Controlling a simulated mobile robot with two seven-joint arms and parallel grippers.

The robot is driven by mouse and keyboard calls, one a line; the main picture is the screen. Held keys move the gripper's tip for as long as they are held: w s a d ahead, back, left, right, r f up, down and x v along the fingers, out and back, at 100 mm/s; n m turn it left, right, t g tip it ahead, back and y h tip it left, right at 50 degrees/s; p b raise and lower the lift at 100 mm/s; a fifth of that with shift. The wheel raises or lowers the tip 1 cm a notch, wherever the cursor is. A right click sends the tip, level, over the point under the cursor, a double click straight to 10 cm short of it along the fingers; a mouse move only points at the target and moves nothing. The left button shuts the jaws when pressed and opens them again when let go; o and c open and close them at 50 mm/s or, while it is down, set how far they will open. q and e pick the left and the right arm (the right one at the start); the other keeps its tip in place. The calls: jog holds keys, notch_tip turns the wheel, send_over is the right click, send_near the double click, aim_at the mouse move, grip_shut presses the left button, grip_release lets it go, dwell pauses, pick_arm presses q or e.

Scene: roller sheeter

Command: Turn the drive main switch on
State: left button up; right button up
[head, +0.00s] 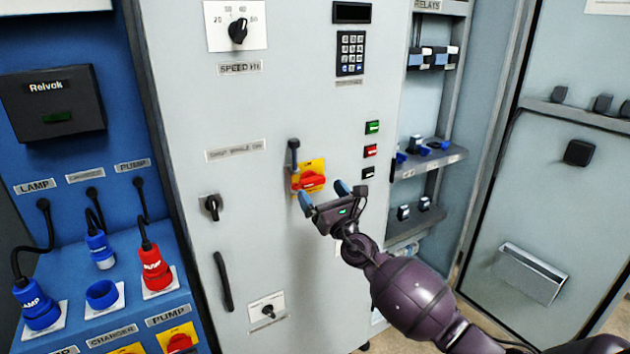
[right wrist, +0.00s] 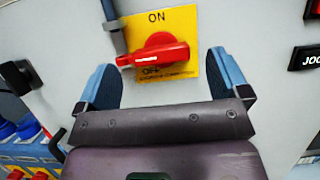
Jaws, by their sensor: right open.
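The drive main switch is a red rotary handle (head: 312,181) on a yellow plate (head: 318,164) on the grey cabinet door. In the right wrist view the red handle (right wrist: 158,54) lies nearly level, its narrow end to the left, between ON above and OFF below on the yellow plate (right wrist: 180,20). A dark grey-blue rod (right wrist: 114,30) hangs at the plate's left edge, by the handle's end; I cannot tell if they touch. My right gripper (head: 324,194) is open and empty just in front of and below the switch. My left gripper is out of view.
The door also carries a speed knob (head: 238,30), a keypad (head: 350,52), push buttons (head: 370,151), a black knob (head: 212,207) and a long black handle (head: 223,281). A blue plug panel (head: 70,185) stands left; relay shelves (head: 430,160) stand right.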

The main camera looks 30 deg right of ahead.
aim_at(315, 182)
jog(key=shift+x, duration=2)
jog(key=c, duration=0.9)
